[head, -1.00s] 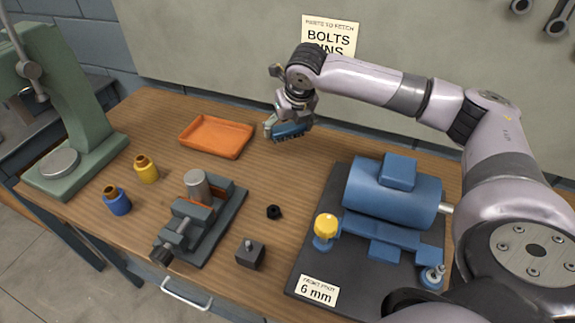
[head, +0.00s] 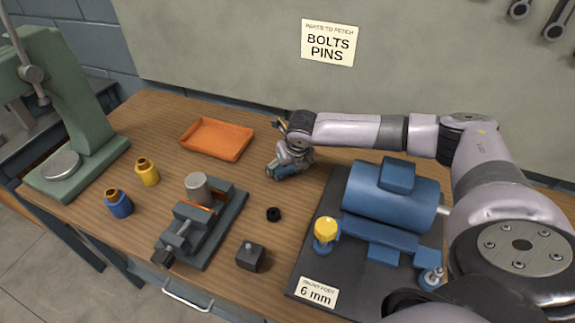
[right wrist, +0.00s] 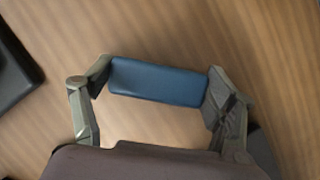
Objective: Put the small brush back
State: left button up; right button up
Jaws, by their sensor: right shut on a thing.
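The small brush shows as a blue block (right wrist: 158,82) between the fingers of my right gripper (right wrist: 157,84) in the right wrist view. Both fingertips press on its ends. In the head view the right gripper (head: 283,172) is low over the bench, between the orange tray and the blue motor, and mostly hides the brush (head: 283,173). I cannot tell whether the brush touches the wood. My left gripper is not in view.
An orange tray (head: 190,139) lies to the left. A blue motor (head: 385,198) stands on a dark plate (head: 318,262) to the right. Bare wood surrounds the gripper.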

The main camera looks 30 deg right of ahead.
jog(key=o, duration=1.1)
jog(key=shift+f, duration=0.1)
jog(key=shift+o, duration=0.2)
jog(key=v, duration=1.2)
